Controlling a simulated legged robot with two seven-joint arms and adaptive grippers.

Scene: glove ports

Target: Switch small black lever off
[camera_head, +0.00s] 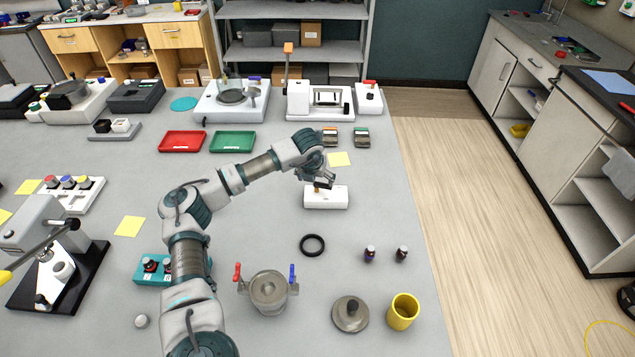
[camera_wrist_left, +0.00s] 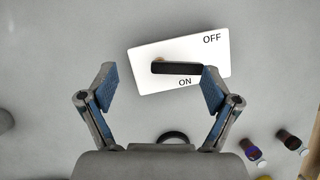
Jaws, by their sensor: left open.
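A white switch box (camera_head: 325,202) lies on the grey bench, under my left gripper (camera_head: 318,182). In the left wrist view the white box (camera_wrist_left: 151,84) sits tilted, with OFF printed at its upper right and ON at its lower edge. The small black lever (camera_wrist_left: 180,68) points right from its pivot and lies just above the ON label. My left gripper, also in the wrist view (camera_wrist_left: 157,78), is open and empty. Its right finger overlaps the lever's free end in the picture; I cannot tell if they touch. In the head view the lever is hard to make out. My right gripper is not in view.
A black ring (camera_head: 312,245), two small bottles (camera_head: 370,254) and a metal pot (camera_head: 269,292) stand nearer on the bench. A yellow cup (camera_head: 402,312) is near the right edge. Red (camera_head: 182,141) and green (camera_head: 232,141) trays lie behind. Bench right of the box is clear.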

